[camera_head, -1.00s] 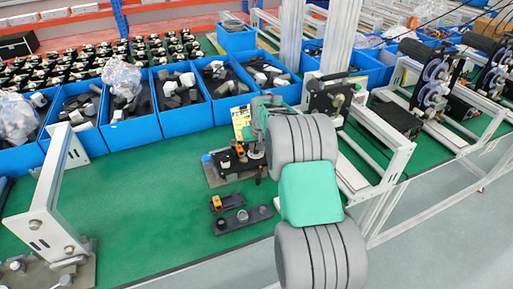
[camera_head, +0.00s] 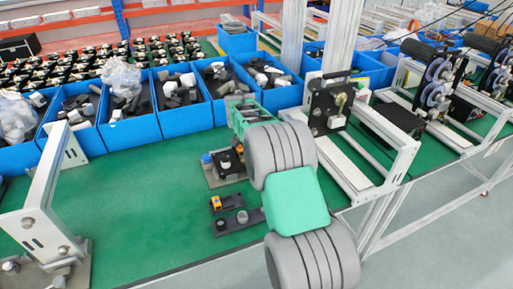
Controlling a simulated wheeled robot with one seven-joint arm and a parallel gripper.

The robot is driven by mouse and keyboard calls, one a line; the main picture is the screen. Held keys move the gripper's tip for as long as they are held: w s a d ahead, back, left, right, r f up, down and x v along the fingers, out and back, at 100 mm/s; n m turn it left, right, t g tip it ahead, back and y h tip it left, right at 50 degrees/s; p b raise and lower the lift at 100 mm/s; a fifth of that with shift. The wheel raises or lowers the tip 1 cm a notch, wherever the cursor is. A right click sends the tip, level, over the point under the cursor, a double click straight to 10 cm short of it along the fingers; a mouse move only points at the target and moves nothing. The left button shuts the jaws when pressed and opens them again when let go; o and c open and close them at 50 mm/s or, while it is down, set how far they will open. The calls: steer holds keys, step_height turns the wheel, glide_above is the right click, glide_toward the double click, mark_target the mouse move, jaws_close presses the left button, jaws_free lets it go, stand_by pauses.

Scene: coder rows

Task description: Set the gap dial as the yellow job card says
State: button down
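A small fixture on a dark plate (camera_head: 213,180) stands on the green bench, with a blue part (camera_head: 206,158) at its left and a dark block. The gap dial cannot be told apart at this size. The yellow job card is not visible now; my arm covers the place behind the fixture. My arm's green end (camera_head: 243,112) is behind and above the fixture, near the blue bins. Its fingertips are hidden or too small to make out, so I cannot tell whether my gripper is open or shut, or touches anything.
A dark strip with an orange piece (camera_head: 216,203) and round metal pieces lies in front of the fixture. Blue bins (camera_head: 186,121) line the back. A metal-framed machine (camera_head: 330,103) stands to the right, a metal bracket (camera_head: 42,205) at left. The green bench between is clear.

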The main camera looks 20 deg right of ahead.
stand_by(0.4)
steer(key=c, duration=1.2)
jaws_free()
steer(key=shift+c, duration=0.2)
steer(key=b+v, duration=0.1)
steer(key=v, duration=0.6)
steer(key=shift+r, duration=0.4)
steer(key=shift+s+a, duration=0.1)
steer(key=shift+a, duration=0.05)
steer(key=s+a+r+n+y, duration=0.1)
steer(key=s+a+r+n, duration=0.3)
steer(key=s, duration=0.4)
steer(key=s+a+f+n, duration=0.1)
steer(key=s+a, duration=0.3)
steer(key=s, duration=0.3)
steer(key=s+a+f+n+y, duration=0.1)
steer(key=s+a, duration=0.3)
steer(key=s, duration=0.4)
steer(key=s+a+f+n+y, duration=0.1)
steer(key=s+a+f+n, duration=0.1)
steer(key=s, duration=0.5)
steer(key=shift+s+a+n, duration=0.3)
steer(key=shift+a+n, duration=0.4)
steer(key=shift+a, duration=0.2)
